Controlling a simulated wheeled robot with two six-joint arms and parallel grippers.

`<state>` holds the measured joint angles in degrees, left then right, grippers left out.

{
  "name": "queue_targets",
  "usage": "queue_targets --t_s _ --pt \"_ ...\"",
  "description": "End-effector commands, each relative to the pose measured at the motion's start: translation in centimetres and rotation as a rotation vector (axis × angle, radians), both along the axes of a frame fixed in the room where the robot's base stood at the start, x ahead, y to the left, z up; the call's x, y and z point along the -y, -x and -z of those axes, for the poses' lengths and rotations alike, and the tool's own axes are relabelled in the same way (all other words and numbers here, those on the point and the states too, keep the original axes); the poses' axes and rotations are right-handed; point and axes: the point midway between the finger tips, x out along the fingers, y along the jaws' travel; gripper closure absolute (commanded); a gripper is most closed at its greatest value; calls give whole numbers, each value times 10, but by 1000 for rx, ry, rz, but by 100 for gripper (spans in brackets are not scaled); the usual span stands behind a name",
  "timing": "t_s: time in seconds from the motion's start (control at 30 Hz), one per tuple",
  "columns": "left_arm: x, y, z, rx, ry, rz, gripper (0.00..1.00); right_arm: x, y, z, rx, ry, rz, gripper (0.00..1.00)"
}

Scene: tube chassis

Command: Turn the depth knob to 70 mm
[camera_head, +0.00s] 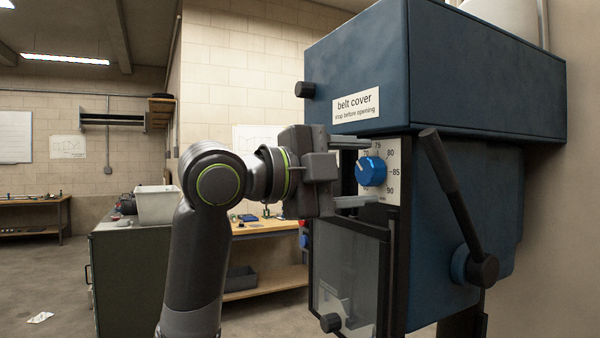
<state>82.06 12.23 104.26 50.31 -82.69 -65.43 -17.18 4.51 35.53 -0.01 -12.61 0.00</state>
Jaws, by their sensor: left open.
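The blue depth knob (371,171) sits on a white scale plate (393,160) on the front of a blue drill press (440,70). Readings 75, 80, 85 and 90 show on the scale; part of its left side is hidden by my gripper. A light pointer mark on the knob faces up and left, but its exact reading cannot be told. My left gripper (357,172) is open, with one finger above the knob and one below it. Whether the fingers touch the knob is not clear. My right gripper is not in view.
A black feed lever (447,180) stands right of the scale. A clear guard (347,280) hangs below my gripper. The belt cover, with a label (355,104), juts out above. A green cabinet (135,270) and a workbench (265,228) stand behind.

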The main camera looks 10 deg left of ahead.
Motion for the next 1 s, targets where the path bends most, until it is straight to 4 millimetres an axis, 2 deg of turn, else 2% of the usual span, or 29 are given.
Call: queue_targets --t_s 0.17,0.6,1.0 --pt "-10 6 1 2 1 -2 41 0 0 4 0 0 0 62" --pt "-69 49 1 5 -2 -6 41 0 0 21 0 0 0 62" --pt "-116 83 1 4 -2 -6 41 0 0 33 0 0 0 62"
